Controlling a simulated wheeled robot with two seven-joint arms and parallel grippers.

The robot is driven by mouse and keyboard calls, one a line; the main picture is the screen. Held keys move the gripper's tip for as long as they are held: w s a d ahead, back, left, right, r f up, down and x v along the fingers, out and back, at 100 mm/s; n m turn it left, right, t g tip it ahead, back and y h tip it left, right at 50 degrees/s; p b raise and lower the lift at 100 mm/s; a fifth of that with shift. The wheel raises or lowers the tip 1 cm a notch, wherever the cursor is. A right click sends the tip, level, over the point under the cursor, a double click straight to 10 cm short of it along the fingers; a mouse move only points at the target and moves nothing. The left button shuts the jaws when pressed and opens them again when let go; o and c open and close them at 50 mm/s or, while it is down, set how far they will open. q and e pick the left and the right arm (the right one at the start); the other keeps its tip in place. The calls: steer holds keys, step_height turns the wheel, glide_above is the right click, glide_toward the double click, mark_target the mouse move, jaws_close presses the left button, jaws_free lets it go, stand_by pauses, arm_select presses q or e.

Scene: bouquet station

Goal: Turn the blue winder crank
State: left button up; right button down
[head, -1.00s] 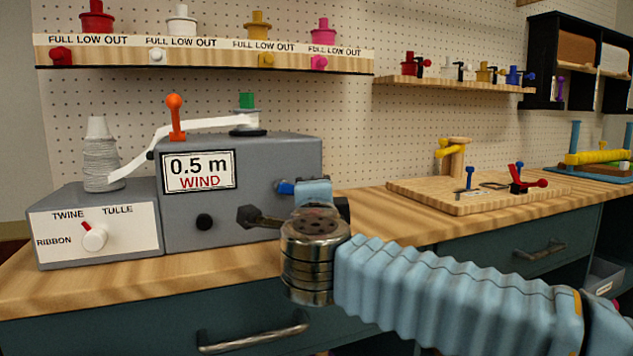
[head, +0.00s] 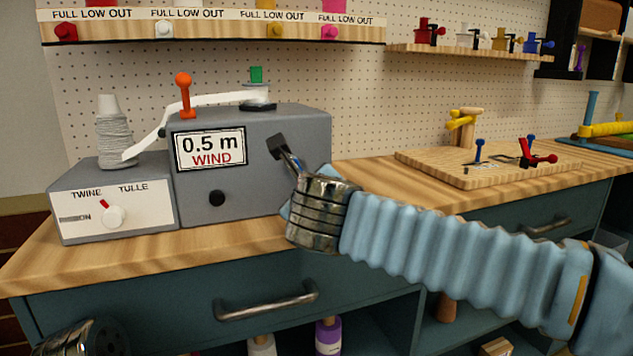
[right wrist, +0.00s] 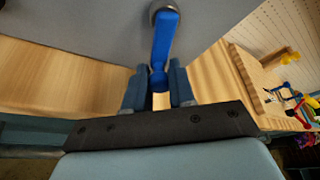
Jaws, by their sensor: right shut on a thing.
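The grey winder box (head: 300,125) stands on the bench, with a sign reading "0.5 m WIND". The blue winder crank (right wrist: 166,38) shows in the right wrist view, its arm running down from a round hub on the grey face. My right gripper (right wrist: 158,88) has its two fingers closed around the crank's handle end. In the head view my right gripper (head: 284,152) is at the winder's right side, fingers tilted up and left. The crank is hidden there behind my gripper and wrist.
A grey selector box (head: 80,230) with a white knob and a twine spool (head: 113,140) on top stands left of the winder. An orange lever (head: 185,95) and white ribbon are on top. A wooden board (head: 490,165) with small clamps lies right. The front bench strip is clear.

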steer(key=a+m+y+p, duration=0.1)
steer(key=m, duration=0.1)
steer(key=a+m+g+y, duration=0.1)
steer(key=shift+s+m+p, duration=0.3)
steer(key=shift+m+p, duration=0.1)
steer(key=shift+s+a+r+m+g+y+p, duration=0.15)
steer(key=shift+a+m+g+y+p, duration=0.15)
steer(key=shift+a+m+y, duration=0.25)
steer(key=shift+s+a+f+m+g+y+p, duration=0.1)
steer(key=shift+a+m+g+y+p, duration=0.15)
steer(key=shift+m+y, duration=0.35)
steer(key=shift+r+m, duration=0.1)
steer(key=shift+m, duration=0.15)
steer(key=c, duration=0.9)
jaws_free()
steer(key=shift+c, duration=0.2)
steer(key=v, duration=1.3)
steer(key=shift+s+p, duration=0.4)
steer(key=shift+s, duration=0.05)
